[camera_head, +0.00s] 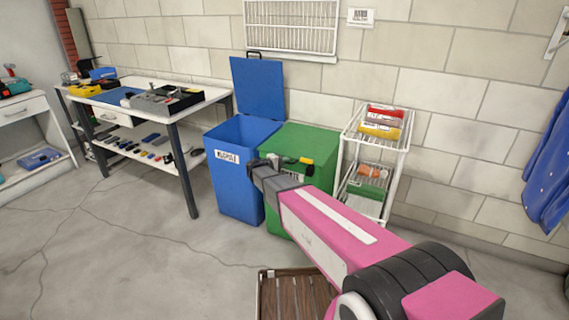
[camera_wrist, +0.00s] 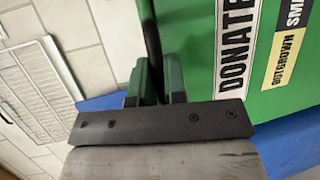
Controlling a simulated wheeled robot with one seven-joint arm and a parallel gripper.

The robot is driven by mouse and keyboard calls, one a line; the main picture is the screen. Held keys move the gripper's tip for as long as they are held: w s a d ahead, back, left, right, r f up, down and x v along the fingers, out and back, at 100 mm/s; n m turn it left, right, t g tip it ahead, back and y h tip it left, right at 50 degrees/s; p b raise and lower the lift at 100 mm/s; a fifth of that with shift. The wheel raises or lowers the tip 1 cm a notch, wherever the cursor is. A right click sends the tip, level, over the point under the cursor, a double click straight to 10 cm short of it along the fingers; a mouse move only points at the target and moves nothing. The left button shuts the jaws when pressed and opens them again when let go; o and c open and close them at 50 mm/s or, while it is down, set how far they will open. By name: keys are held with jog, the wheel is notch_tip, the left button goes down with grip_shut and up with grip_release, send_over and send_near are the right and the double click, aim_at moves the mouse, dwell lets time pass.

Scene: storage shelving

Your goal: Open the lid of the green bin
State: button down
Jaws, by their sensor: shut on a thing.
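The green bin (camera_head: 283,215) stands against the wall, right of the blue bin. Its lid (camera_head: 308,140) lies flat over the top in the head view. In the wrist view the green bin's face (camera_wrist: 204,45) fills the right side, with a DONATE label (camera_wrist: 237,45). My gripper (camera_head: 274,161) is at the lid's front edge. In the wrist view my gripper (camera_wrist: 158,80) has its two fingers on either side of the dark lid handle (camera_wrist: 151,35), shut on it. The gripped part of the handle is partly hidden between the fingers.
The blue bin (camera_head: 235,190) beside it has its lid (camera_head: 258,88) raised. A white wire rack (camera_head: 402,146) stands close on the right. A small yellow-and-black item (camera_head: 300,161) shows by my gripper. A wooden slatted crate (camera_head: 292,294) is in front; floor at left is clear.

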jog(key=w+d+r+n+g+y, duration=0.15)
jog(key=w+r, duration=0.25)
jog(key=r, duration=0.5)
jog(key=w+d+r+g+y, duration=0.2)
jog(key=w+r+g, duration=0.1)
jog(key=r, duration=0.7)
jog(key=w+d+r+n+g+y, duration=0.15)
jog(key=w+r, duration=0.25)
jog(key=r, duration=0.5)
jog(key=w+d+r, duration=0.4)
jog(key=w, duration=0.3)
jog(key=w+d+r+g, duration=0.1)
jog(key=w+d+r, duration=0.3)
jog(key=w, duration=0.3)
jog(key=w+d+r+y, duration=0.1)
jog(key=w+d+r, duration=0.3)
jog(key=w+d, duration=0.2)
jog(key=shift+w+r+g, duration=0.35)
jog(key=shift+w+g, duration=0.05)
jog(key=shift+w, duration=0.55)
jog(key=c, duration=1.2)
grip_release()
